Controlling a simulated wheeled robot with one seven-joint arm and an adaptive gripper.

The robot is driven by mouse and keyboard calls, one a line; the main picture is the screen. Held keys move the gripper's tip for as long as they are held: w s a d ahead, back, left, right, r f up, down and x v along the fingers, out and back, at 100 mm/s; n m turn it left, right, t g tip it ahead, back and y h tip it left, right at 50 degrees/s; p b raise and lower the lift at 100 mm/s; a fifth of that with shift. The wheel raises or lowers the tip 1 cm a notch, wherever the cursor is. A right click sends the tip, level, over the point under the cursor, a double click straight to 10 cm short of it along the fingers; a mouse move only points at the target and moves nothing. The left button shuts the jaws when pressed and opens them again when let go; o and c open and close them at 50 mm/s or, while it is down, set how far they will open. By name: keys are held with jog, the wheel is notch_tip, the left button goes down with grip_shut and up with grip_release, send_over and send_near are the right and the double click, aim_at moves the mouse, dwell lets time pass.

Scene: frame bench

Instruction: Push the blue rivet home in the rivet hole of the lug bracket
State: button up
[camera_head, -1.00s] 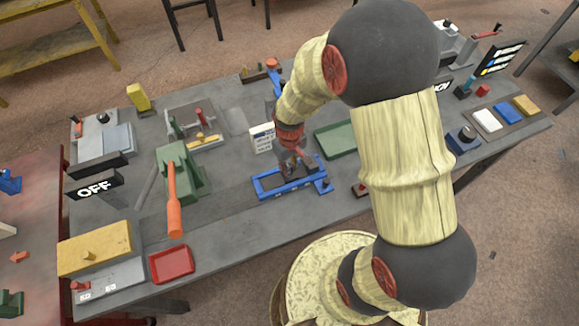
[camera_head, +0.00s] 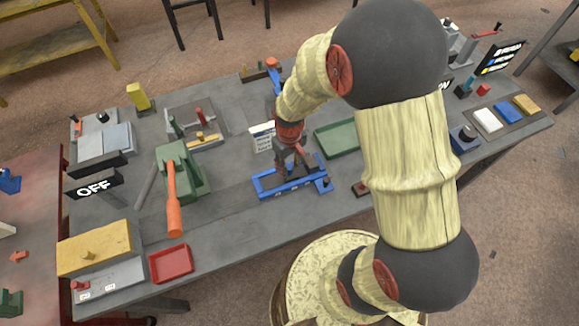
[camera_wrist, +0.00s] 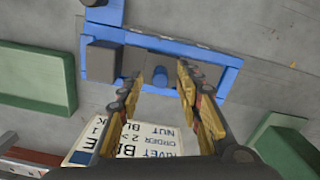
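A blue fixture frame (camera_head: 262,188) lies on the grey bench, with dark grey bracket parts inside it. The fixture (camera_wrist: 165,40) also shows in the wrist view, with a dark grey block (camera_wrist: 102,62) at its left and grey metal, which looks like the lug bracket (camera_wrist: 160,62), in its middle. The rivet hole cannot be made out.
A white order card (camera_head: 262,136) stands close behind the fixture. A green tray (camera_head: 337,138) lies to its right. A green press with an orange lever (camera_head: 173,200) stands left. A red tray (camera_head: 171,263) lies at the front left. Bare bench lies between press and fixture.

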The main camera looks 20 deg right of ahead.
aim_at(289, 168)
notch_tip(289, 168, up, 11)
dwell(0.3)
jog(key=shift+f, duration=0.1)
dwell(0.4)
jog(key=s+r+m+t+b, duration=0.3)
jog(key=s+r+t+b, duration=0.2)
jog(key=s+r, duration=0.8)
jog(key=s+b, duration=0.1)
jog(key=b, duration=0.2)
jog(key=shift+t, duration=0.3)
